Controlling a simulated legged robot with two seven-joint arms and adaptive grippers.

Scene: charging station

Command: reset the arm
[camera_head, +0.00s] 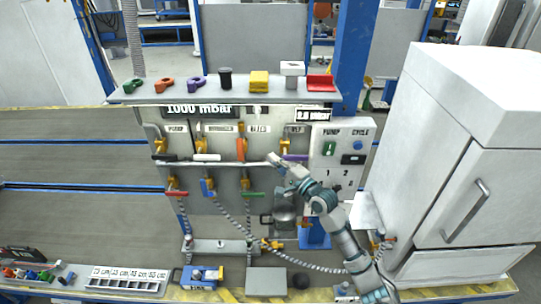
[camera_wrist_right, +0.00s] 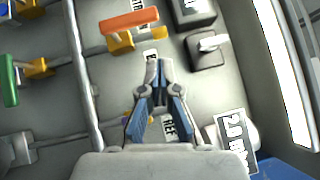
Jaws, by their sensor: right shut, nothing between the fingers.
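My right arm (camera_head: 335,225) comes up from the lower right in the head view, in front of the valve panel (camera_head: 215,180). My right gripper (camera_head: 273,159) is near the top row of valves, between the orange handle (camera_head: 241,148) and the purple handle (camera_head: 295,157). In the right wrist view the right gripper (camera_wrist_right: 160,66) has its blue-grey fingers together at the tips, with nothing held. An orange handle (camera_wrist_right: 130,20) lies beyond the fingers and a green handle (camera_wrist_right: 9,80) is at the left edge. My left gripper is not in view.
A shelf (camera_head: 150,95) above the panel holds coloured clamps and blocks. A pump and cycle control box (camera_head: 337,160) is right of the gripper. A large white cabinet (camera_head: 470,150) stands at right. Hoses (camera_head: 310,267) and a grey block (camera_head: 266,282) lie below.

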